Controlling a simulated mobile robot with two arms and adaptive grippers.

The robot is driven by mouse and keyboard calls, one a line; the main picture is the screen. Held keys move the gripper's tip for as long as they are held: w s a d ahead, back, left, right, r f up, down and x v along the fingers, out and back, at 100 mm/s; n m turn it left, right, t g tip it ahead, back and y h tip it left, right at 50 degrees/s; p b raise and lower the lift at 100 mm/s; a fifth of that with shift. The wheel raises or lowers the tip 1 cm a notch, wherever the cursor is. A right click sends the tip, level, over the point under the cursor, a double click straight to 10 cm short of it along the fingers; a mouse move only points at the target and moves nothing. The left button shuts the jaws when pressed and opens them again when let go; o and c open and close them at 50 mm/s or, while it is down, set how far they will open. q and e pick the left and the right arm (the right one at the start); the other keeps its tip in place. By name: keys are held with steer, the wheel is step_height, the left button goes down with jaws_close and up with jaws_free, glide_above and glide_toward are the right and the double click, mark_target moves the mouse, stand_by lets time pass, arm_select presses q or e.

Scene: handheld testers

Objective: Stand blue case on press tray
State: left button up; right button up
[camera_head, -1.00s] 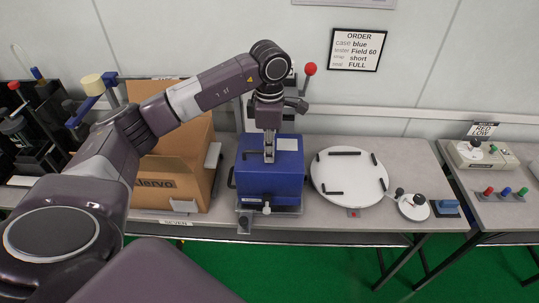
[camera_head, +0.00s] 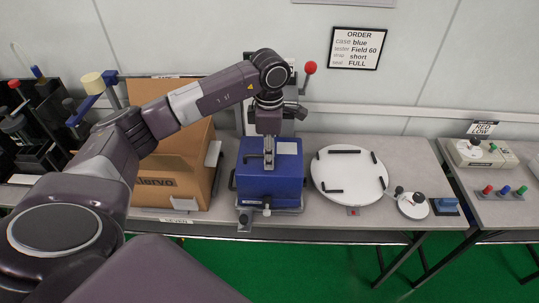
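The blue case (camera_head: 262,184) is upright at the press in the middle of the table, with a pale label on its top. My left gripper (camera_head: 268,160) points straight down at the top of the case. Its fingers are close together and appear shut on the case's top grip, which they mostly hide. The grey press tray (camera_head: 290,211) shows as a rim below the case's front. The case hides the rest of the tray, and I cannot tell whether its base touches it. My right gripper is not in view.
The press's red-knobbed lever (camera_head: 310,68) rises behind my wrist. A cardboard box (camera_head: 172,180) stands close on the left. A white round turntable (camera_head: 345,177) with black bars is close on the right. An order card (camera_head: 355,49) hangs on the wall.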

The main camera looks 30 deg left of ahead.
arm_select(q)
steer(key=shift+r, duration=0.4)
step_height(320, 180, up, 11)
steer(key=b, duration=0.2)
steer(key=shift+r, duration=0.2)
